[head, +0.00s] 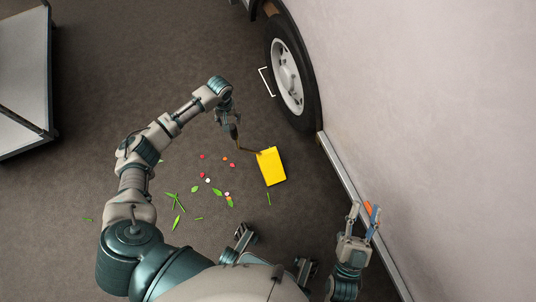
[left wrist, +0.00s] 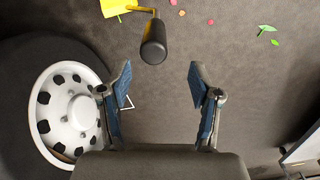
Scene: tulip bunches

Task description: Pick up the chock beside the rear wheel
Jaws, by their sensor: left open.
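A thin white bent frame (head: 266,82), which I take to be the chock, stands on the floor beside the wheel (head: 290,72). In the left wrist view, its thin white outline (left wrist: 127,103) shows partly behind the left-hand finger, near the wheel (left wrist: 68,115). My left gripper (left wrist: 160,78) is open, with nothing between its fingers. In the head view my left gripper (head: 229,116) is left of and below the white frame, apart from it. My right gripper (head: 363,216) has its fingers apart near the van's side; an orange piece shows at its right finger.
A yellow dustpan-like object (head: 271,166) lies on the floor, its dark-gripped handle (left wrist: 153,42) pointing toward my left gripper. Green leaves (head: 217,191) and petals are scattered nearby. The white van wall (head: 420,110) bounds the right. A cart (head: 25,95) stands at upper left.

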